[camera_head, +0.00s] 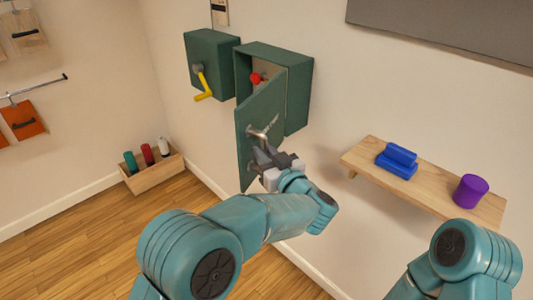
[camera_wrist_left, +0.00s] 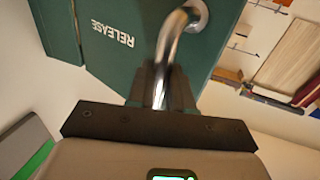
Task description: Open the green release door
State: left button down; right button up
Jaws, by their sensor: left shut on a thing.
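The green release door (camera_head: 259,130) stands swung out from its green wall box (camera_head: 298,95), so the box's inside shows. A red knob (camera_head: 256,78) is visible inside the box. The door's metal handle (camera_head: 260,137) is on its outer face. My left gripper (camera_head: 266,155) is shut on this handle. In the left wrist view, the fingers of the left gripper (camera_wrist_left: 160,92) close around the curved handle (camera_wrist_left: 180,42), and the door (camera_wrist_left: 112,50) carries the word RELEASE. My right arm shows at the lower right, but its gripper is out of view.
A second green box (camera_head: 211,58) with a yellow lever (camera_head: 203,86) hangs left of the release box. A wooden shelf (camera_head: 425,188) at right holds a blue block (camera_head: 397,161) and a purple cylinder (camera_head: 470,191). A wooden crate (camera_head: 155,174) with cylinders stands on the floor.

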pick_arm(q)
jog(key=shift+w+r, duration=0.1)
jog(key=shift+r, duration=0.25)
jog(key=c, duration=1.1)
grip_release()
jog(key=shift+w+f, duration=0.1)
jog(key=shift+w, duration=0.05)
jog(key=shift+w+d+f, duration=0.1)
jog(key=shift+w+f, duration=0.1)
jog(key=shift+s, duration=0.25)
jog(key=shift+w+f, duration=0.15)
